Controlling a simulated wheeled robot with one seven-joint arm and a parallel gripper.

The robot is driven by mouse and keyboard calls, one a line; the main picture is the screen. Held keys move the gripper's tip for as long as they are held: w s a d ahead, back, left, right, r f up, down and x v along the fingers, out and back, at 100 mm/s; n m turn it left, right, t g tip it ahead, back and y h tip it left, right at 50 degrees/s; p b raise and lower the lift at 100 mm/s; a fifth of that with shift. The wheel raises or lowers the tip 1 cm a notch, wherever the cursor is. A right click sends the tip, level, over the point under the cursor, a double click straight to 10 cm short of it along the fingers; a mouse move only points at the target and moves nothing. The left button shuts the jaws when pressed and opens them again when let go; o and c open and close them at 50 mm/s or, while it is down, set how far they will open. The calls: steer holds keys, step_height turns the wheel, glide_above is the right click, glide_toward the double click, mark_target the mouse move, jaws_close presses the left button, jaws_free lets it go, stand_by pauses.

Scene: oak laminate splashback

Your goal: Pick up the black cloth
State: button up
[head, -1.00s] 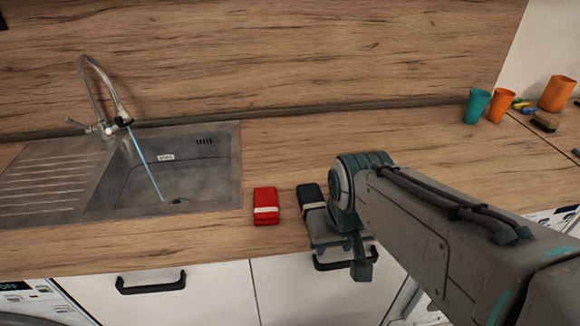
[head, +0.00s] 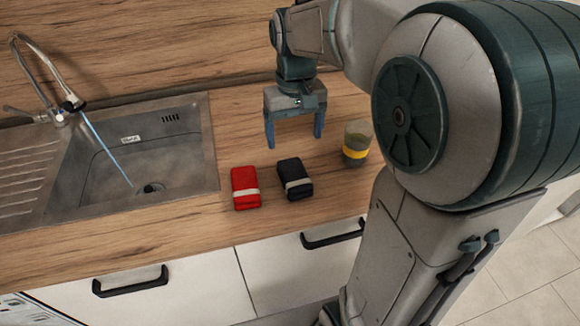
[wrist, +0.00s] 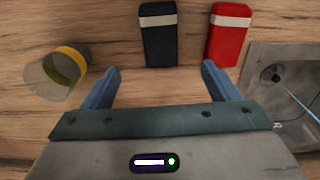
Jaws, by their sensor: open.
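The black cloth (head: 293,172) is a folded dark bundle with a pale band, lying on the wooden counter right of the sink. It also shows at the top middle of the wrist view (wrist: 159,42). My gripper (head: 294,143) is open and empty, with its fingers pointing down. In the head view it appears just above and behind the cloth. In the wrist view the fingers (wrist: 160,80) are spread, with the cloth beyond their tips and roughly between them. Nothing hides the cloth in either view.
A red folded cloth (head: 245,188) lies close left of the black one. A glass with a yellow band (head: 356,143) stands to the right. The sink (head: 105,165), with running water from the tap (head: 62,105), is at the left. The counter behind the cloths is clear.

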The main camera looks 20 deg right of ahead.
glide_above(294, 173)
step_height(294, 173, down, 7)
steer(key=shift+w+d+f, duration=0.1)
steer(key=shift+f, duration=2.75)
steer(key=shift+s, duration=0.2)
steer(key=c, duration=1.1)
